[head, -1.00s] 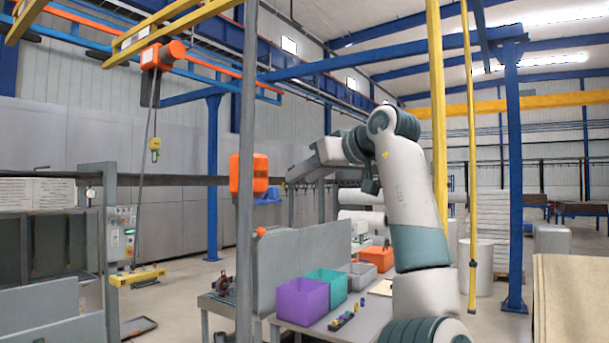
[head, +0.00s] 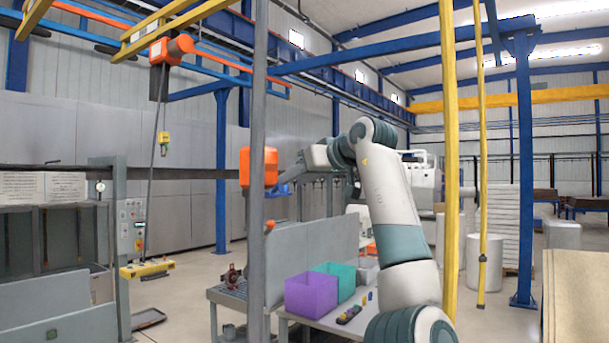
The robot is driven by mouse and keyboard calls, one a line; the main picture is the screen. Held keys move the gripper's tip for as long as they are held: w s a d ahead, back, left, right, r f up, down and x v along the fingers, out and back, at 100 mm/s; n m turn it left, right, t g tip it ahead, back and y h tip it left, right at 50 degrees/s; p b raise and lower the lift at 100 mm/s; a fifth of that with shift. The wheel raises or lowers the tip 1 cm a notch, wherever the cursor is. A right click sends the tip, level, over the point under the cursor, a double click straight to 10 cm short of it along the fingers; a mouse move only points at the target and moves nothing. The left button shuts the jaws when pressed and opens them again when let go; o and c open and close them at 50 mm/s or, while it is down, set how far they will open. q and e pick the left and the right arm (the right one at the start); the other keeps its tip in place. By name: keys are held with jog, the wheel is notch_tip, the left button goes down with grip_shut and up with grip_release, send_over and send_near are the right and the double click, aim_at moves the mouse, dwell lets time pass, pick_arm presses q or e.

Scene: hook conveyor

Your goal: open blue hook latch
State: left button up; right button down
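The blue hook latch (head: 281,189) is a small blue piece at the right side of an orange box (head: 262,167), by the grey vertical post. My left arm rises from the bottom right and bends left. My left gripper (head: 290,175) is right beside the latch, just above and to its right. Its fingers are small and partly hidden, so I cannot tell whether they are open, shut or touching the latch. My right gripper is out of view.
A grey post (head: 257,230) stands in front of the orange box. Below are a purple bin (head: 311,293), a teal bin (head: 346,279) and a table (head: 330,332). A yellow pole (head: 450,120) is to the right of my arm. A hoist with a hanging yellow pendant (head: 164,140) is at left.

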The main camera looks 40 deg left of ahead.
aim_at(287, 192)
pick_arm(q)
jog(key=shift+x, duration=2.3)
jog(key=c, duration=0.8)
